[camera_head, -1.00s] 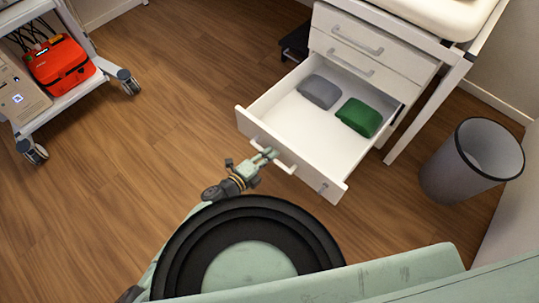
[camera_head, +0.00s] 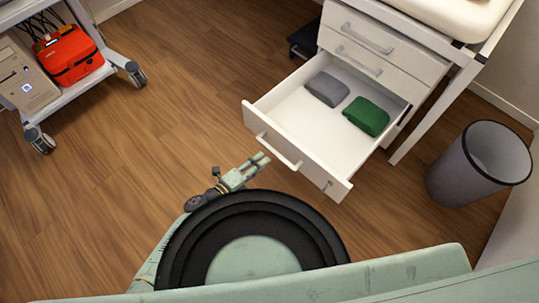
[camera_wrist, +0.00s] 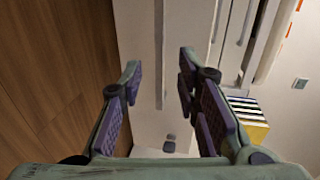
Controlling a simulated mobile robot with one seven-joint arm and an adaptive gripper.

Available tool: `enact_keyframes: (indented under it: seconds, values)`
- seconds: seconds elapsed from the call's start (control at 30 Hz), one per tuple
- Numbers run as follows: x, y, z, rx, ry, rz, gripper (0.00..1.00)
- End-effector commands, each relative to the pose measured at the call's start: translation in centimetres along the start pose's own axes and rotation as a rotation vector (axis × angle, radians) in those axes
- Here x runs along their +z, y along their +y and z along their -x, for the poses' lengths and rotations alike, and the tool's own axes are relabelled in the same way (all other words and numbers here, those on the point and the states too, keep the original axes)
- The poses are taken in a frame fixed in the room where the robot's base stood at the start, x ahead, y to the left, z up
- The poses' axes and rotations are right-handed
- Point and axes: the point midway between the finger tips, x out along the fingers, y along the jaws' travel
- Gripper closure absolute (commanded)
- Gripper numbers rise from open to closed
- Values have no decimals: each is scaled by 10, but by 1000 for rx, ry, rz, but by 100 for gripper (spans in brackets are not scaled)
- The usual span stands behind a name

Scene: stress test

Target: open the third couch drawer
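The white drawer unit (camera_head: 385,45) under the couch has two shut upper drawers. The third drawer from the top (camera_head: 263,103) is pulled far out and shows its inside. It holds a grey folded item (camera_head: 326,89) and a green folded item (camera_head: 366,116). Its bar handle (camera_head: 280,151) is on the front face. My gripper (camera_head: 262,160) is in front of that face, apart from the handle. In the wrist view my gripper (camera_wrist: 160,63) has its two fingers spread with nothing gripped, facing white drawer surfaces.
A grey waste bin (camera_head: 478,165) stands right of the unit, beyond a white couch leg (camera_head: 435,112). A wheeled cart (camera_head: 85,85) with a red case (camera_head: 68,55) is at the left. The wooden floor between cart and drawer is clear.

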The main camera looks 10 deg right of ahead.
Motion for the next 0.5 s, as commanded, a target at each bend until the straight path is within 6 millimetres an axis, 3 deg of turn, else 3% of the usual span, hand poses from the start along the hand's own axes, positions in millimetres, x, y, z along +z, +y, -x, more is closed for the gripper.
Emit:
enact_keyframes:
  seconds: [0.2, 0.5]
  values:
    - [1, 0, 35, 0, -2, 0, 70]
    - [0, 0, 44, -1, 0, 1, 70]
